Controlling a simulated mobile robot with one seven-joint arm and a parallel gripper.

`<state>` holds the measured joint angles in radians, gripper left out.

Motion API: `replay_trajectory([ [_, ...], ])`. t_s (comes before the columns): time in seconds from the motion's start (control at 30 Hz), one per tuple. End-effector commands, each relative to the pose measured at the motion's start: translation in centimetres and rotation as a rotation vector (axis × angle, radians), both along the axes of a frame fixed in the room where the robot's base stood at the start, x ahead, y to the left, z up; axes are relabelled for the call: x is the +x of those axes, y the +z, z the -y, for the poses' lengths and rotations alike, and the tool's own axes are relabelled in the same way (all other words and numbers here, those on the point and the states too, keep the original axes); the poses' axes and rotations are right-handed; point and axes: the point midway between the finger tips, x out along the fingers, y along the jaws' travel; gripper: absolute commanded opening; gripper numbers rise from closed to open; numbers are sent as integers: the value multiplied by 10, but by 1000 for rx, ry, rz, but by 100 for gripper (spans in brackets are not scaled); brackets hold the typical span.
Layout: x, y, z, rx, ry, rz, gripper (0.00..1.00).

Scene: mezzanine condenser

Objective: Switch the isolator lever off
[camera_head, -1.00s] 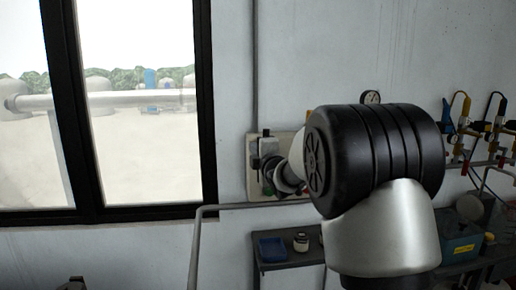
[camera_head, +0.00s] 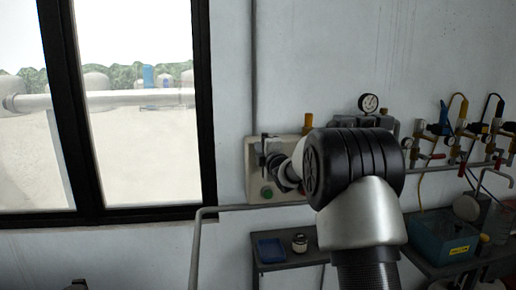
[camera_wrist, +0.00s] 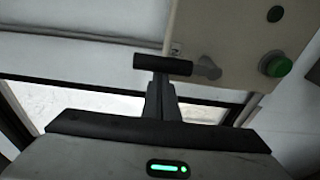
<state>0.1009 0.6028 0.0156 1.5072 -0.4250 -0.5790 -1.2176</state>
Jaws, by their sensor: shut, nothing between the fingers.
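The isolator lever (camera_wrist: 163,64) shows in the wrist view as a black bar grip with a grey pivot arm on its right. It stands out from a cream box (camera_wrist: 225,28), which is on the wall in the head view (camera_head: 255,184). My gripper (camera_wrist: 160,84) is shut and empty. Its fingertips are right at the grip in the wrist picture, and I cannot tell whether they touch it. In the head view my wrist and arm hide part of the box, and the lever is too small to read clearly.
A green button (camera_wrist: 275,64) and a dark knob (camera_wrist: 275,14) are on the box. A grey pipe (camera_head: 225,208) runs below it. A shelf with a blue tray (camera_head: 271,249) and a jar (camera_head: 300,243) is beneath. Gauges (camera_head: 368,103) and valves are right; a window is left.

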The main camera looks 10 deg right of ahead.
Motion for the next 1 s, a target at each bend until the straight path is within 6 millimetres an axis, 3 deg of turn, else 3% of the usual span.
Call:
replay_trajectory([
  [0.67, 0, 1, 9, 99, -2, 0, 0],
  [1.0, 0, 0, 26, 295, -3, 2, 0],
])
